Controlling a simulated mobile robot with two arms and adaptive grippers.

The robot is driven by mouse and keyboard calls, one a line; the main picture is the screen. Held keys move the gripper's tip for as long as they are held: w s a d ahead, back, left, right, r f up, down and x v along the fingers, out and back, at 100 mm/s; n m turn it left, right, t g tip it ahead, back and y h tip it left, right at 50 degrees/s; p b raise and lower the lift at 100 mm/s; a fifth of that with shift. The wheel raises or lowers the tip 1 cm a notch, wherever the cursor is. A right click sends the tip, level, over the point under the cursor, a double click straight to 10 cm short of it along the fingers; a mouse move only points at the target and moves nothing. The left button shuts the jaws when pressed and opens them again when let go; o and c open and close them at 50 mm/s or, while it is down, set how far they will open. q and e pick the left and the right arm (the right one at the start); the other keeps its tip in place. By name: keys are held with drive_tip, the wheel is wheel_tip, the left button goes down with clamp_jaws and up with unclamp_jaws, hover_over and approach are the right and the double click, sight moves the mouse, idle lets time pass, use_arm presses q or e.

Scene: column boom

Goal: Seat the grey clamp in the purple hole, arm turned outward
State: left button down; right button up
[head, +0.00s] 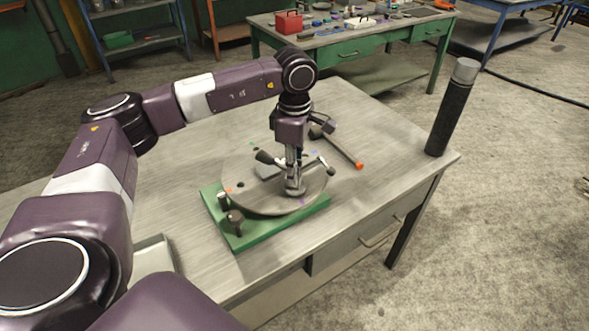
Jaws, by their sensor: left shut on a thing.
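My left gripper (290,152) points straight down over the round grey plate (245,198) and is shut on the grey clamp (294,186). The clamp stands upright near the plate's front right edge. A small purple mark (301,202) shows on the plate just in front of its foot. The purple hole itself is hidden, so I cannot tell whether the foot is in it. Dark-tipped handles show beside the gripper, partly covered, and the direction of the clamp's arm is unclear. The plate lies on a green base (250,236). My right gripper is out of view.
Dark knobs (235,220) stand at the base's front left. A rod with an orange end (359,165) lies behind the plate on the metal table (385,125). A dark cylinder (452,112) stands at the table's right corner. A shallow tray (153,256) lies at front left.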

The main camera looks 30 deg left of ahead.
use_arm(q)
drive_tip(key=shift+f+b, duration=0.8)
drive_tip(key=shift+f, duration=0.3)
drive_tip(key=c, duration=2)
unclamp_jaws()
drive_tip(key=shift+r, duration=0.1)
drive_tip(key=shift+o, duration=0.2)
drive_tip(key=shift+r+p, duration=2.35)
drive_tip(key=shift+r, duration=1.4)
